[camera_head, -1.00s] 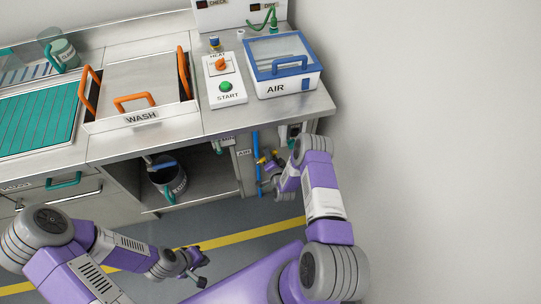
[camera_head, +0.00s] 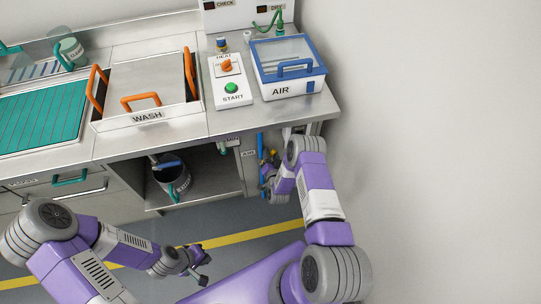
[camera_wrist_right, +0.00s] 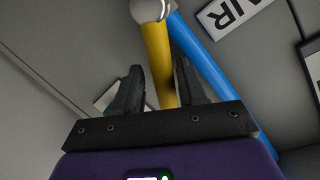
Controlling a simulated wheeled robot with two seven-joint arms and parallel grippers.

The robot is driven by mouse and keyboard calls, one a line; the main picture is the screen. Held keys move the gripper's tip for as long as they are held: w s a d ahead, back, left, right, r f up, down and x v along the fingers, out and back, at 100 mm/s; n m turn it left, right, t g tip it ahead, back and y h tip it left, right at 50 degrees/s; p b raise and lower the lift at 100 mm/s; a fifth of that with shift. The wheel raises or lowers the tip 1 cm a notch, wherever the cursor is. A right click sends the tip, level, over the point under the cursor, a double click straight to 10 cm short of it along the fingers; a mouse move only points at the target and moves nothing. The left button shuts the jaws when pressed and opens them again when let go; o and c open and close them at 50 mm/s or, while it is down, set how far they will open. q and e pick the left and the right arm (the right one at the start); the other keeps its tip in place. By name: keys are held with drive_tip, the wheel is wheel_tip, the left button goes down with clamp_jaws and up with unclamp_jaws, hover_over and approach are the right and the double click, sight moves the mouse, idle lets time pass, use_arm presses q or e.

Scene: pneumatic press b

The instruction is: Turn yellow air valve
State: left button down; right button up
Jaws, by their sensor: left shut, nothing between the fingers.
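The yellow air valve handle (camera_wrist_right: 157,55) shows in the right wrist view as a long yellow lever. It runs down from a round metal pivot (camera_wrist_right: 151,9) in front of a blue pipe (camera_wrist_right: 205,62). My right gripper (camera_wrist_right: 160,85) is open, with one black finger on each side of the lever's lower end. A gap shows on both sides. In the head view my right gripper (camera_head: 268,178) is under the bench's right end, mostly hidden by its own arm, and only a little yellow shows there. My left gripper (camera_head: 203,277) is shut and empty, low over the floor.
An "AIR" label (camera_wrist_right: 232,14) is beside the blue pipe. The bench top (camera_head: 215,128) overhangs the valve area and carries the blue-lidded AIR box (camera_head: 287,90) and START panel (camera_head: 230,90). A dark bucket (camera_head: 172,178) stands on the lower shelf. The wall is close on the right.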

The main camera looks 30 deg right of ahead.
drive_tip(key=shift+w+a+r, duration=0.15)
drive_tip(key=shift+a+r, duration=0.05)
drive_tip(key=shift+d+f+m, duration=0.25)
drive_tip(key=shift+d+m, duration=0.1)
drive_tip(key=shift+m, duration=0.15)
drive_tip(key=s+m+y+p, duration=0.1)
drive_tip(key=s+m+p, duration=0.1)
drive_tip(key=s, duration=0.5)
drive_tip(key=s+a+r+n+g+y+p, duration=0.3)
drive_tip(key=s+a+r+g, duration=0.3)
drive_tip(key=s+a, duration=0.3)
drive_tip(key=s+a+r+n+g+y+p, duration=0.4)
drive_tip(key=s+a+r+n+g, duration=0.2)
drive_tip(key=s+a, duration=0.3)
drive_tip(key=shift+s+a+r+n+g+y, duration=0.2)
drive_tip(key=shift+a+r+n+g+y, duration=0.15)
drive_tip(key=shift+a, duration=0.25)
